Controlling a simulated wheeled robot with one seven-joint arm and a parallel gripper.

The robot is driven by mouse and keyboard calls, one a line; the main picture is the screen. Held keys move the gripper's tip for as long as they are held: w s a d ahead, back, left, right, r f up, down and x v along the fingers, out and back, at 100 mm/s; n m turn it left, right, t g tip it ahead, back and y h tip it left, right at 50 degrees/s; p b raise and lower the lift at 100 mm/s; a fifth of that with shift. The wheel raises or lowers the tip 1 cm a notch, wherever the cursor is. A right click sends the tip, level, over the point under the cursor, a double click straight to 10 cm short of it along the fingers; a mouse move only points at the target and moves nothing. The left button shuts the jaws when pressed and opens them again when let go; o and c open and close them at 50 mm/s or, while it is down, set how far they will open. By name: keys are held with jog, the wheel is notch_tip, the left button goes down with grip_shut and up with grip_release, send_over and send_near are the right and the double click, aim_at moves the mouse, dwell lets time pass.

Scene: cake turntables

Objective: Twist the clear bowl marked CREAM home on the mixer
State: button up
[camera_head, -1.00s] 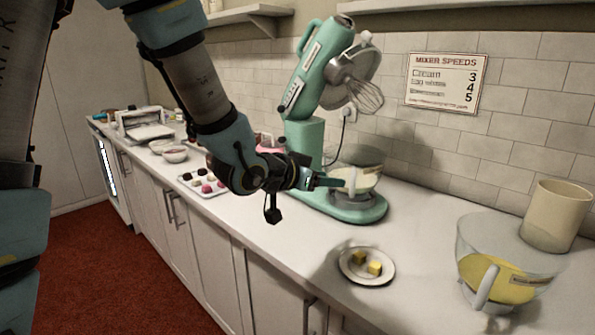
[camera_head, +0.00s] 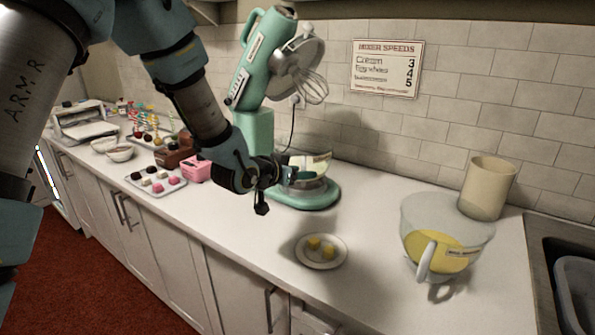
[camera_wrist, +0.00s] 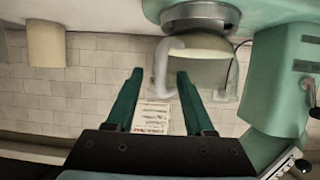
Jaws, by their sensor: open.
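The clear bowl (camera_head: 317,160) with pale contents stands on the base of the mint-green mixer (camera_head: 254,127), below the tilted-up head and whisk. Its label is too small to read, and my arm hides part of it. In the wrist view, the bowl (camera_wrist: 207,46) shows its pale handle (camera_wrist: 161,68) between my two green fingers. My gripper (camera_head: 293,175) is at the bowl's near left side in the head view. My gripper (camera_wrist: 160,76) is open, with a gap visible on each side of the handle.
Another clear bowl (camera_head: 455,217) with yellow contents and a beige canister (camera_head: 488,188) stand at right. A plate (camera_head: 307,262) with yellow cubes lies on the counter in front. A pink box (camera_head: 196,170) and a tray of sweets (camera_head: 155,190) are left. A speed sign (camera_head: 387,68) hangs behind.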

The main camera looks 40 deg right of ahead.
grip_shut()
dwell(0.3)
jog(key=shift+w, duration=0.1)
dwell(1.0)
jog(key=shift+w+a+m+g+p, duration=0.6)
jog(key=shift+m+g+p, duration=0.1)
jog(key=shift+g+p, duration=0.1)
jog(key=shift+h, duration=0.3)
jog(key=shift+w+r, duration=0.1)
